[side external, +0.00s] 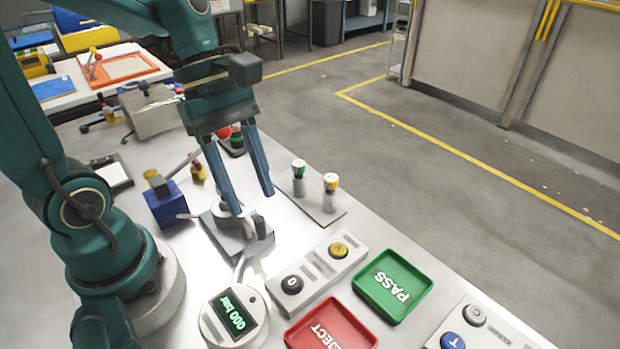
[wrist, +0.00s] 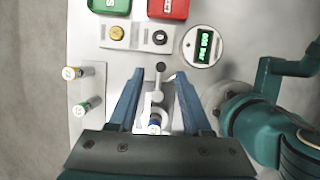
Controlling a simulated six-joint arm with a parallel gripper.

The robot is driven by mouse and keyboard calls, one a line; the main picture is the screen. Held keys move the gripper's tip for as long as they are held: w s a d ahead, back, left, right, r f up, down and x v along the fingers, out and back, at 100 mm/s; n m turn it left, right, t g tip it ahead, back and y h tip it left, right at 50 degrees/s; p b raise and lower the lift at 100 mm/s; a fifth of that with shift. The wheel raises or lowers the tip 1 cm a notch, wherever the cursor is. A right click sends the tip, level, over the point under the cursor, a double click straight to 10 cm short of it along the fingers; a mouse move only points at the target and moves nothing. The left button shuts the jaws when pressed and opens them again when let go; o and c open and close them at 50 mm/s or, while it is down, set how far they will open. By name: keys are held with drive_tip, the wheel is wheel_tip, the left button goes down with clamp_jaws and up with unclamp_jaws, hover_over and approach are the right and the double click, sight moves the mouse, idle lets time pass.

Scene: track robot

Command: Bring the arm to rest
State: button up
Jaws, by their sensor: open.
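My gripper (side external: 253,203) is open, its two blue fingers pointing down over the bench (side external: 185,290). Nothing is held between them. Below and between the fingers is a grey fixture (side external: 232,240) with a pale part on it; whether the fingertips touch anything there is hard to tell. In the wrist view my gripper (wrist: 159,73) shows both fingers spread on either side of the pale fixture (wrist: 154,98), which carries a blue-ringed piece. My arm is bent over the bench from its base at left.
A round gauge (side external: 234,316) reads 000 bar. A button box (side external: 318,268), red REJECT tray (side external: 330,328) and green PASS tray (side external: 392,285) lie in front. Two capped cylinders (side external: 331,192) stand on a plate at right. A blue block (side external: 168,205) is at left.

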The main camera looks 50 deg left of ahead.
drive_tip(key=shift+d+r, duration=0.2)
drive_tip(key=a+m+t+y, duration=0.1)
drive_tip(key=m+t, duration=0.1)
drive_tip(key=m, duration=0.4)
drive_tip(key=s+a+r+m+t+y, duration=0.1)
drive_tip(key=m+y, duration=0.1)
drive_tip(key=m, duration=0.4)
drive_tip(key=s+a+r+m+t+y, duration=0.1)
drive_tip(key=m+t, duration=0.1)
drive_tip(key=m, duration=0.4)
drive_tip(key=shift+s+r+t, duration=0.15)
drive_tip(key=shift+t, duration=0.15)
